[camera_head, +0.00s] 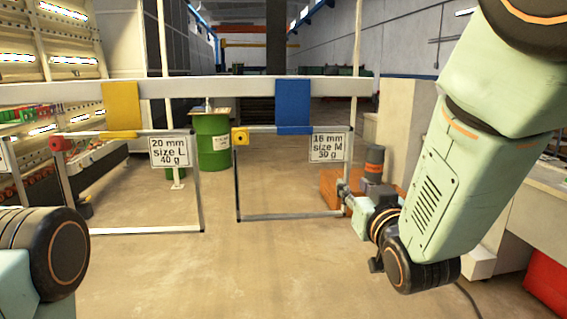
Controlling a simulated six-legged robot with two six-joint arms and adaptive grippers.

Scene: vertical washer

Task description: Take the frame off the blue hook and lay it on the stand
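The blue hook (293,104) hangs on a white horizontal beam. A thin grey rectangular frame (290,217) hangs from it, with a label reading 16 mm, size M (328,147) at its upper right and a yellow piece (240,137) at its upper left. My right gripper (345,191) is at the lower part of the frame's right bar. Its fingers are small and overlap the bar, so I cannot tell whether they grip it. My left arm shows only at the lower left; its gripper is out of view. I cannot make out the stand.
A second frame (202,193), labelled 20 mm, size L, hangs from a yellow hook (121,106) on the same white beam (230,87). A green drum (212,142) stands behind. A red box (546,285) is at the lower right. The floor in front is clear.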

